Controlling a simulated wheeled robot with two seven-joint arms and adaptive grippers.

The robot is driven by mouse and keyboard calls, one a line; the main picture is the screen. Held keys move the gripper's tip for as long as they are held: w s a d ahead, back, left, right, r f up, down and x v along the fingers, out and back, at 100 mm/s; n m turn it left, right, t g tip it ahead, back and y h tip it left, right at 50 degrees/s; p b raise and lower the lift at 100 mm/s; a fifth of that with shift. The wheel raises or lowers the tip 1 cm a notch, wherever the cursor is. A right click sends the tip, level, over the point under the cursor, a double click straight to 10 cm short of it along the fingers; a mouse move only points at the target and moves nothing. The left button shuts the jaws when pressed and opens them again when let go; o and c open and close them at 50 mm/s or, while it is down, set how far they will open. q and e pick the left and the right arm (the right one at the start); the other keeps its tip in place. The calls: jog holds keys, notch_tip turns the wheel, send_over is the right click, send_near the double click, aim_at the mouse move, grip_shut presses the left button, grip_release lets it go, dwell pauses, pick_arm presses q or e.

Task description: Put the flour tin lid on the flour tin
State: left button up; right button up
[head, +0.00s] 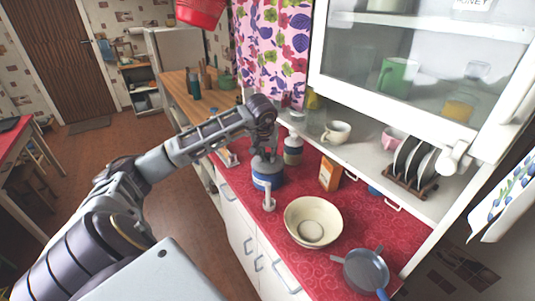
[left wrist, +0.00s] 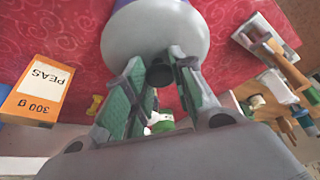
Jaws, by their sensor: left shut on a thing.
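My left gripper (head: 265,148) points down over the flour tin (head: 267,181), a white tin with a blue band on the red counter. In the left wrist view the gripper (left wrist: 160,78) is shut on the dark knob of the flour tin lid (left wrist: 155,32), a round grey disc. In the head view the grey lid (head: 265,162) shows at the top of the tin, below the fingers. A bluish strip of the tin shows past the lid at the wrist view's top edge. I cannot tell whether the lid touches the rim. My right gripper is not in view.
A small pale upright object (head: 269,198) stands just in front of the tin, and a bottle (head: 293,150) close behind it. A cream bowl (head: 313,222), a grey pan (head: 366,270) and an orange peas box (head: 330,175) stand to the right. Bare red counter lies between them.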

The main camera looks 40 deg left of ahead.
pick_arm(q)
jog(key=shift+f, duration=0.25)
dwell(0.3)
jog(key=o, duration=1.1)
jog(key=shift+r, duration=0.1)
jog(key=shift+r+p, duration=1.8)
jog(key=shift+r, duration=1.15)
jog(key=shift+f, duration=0.1)
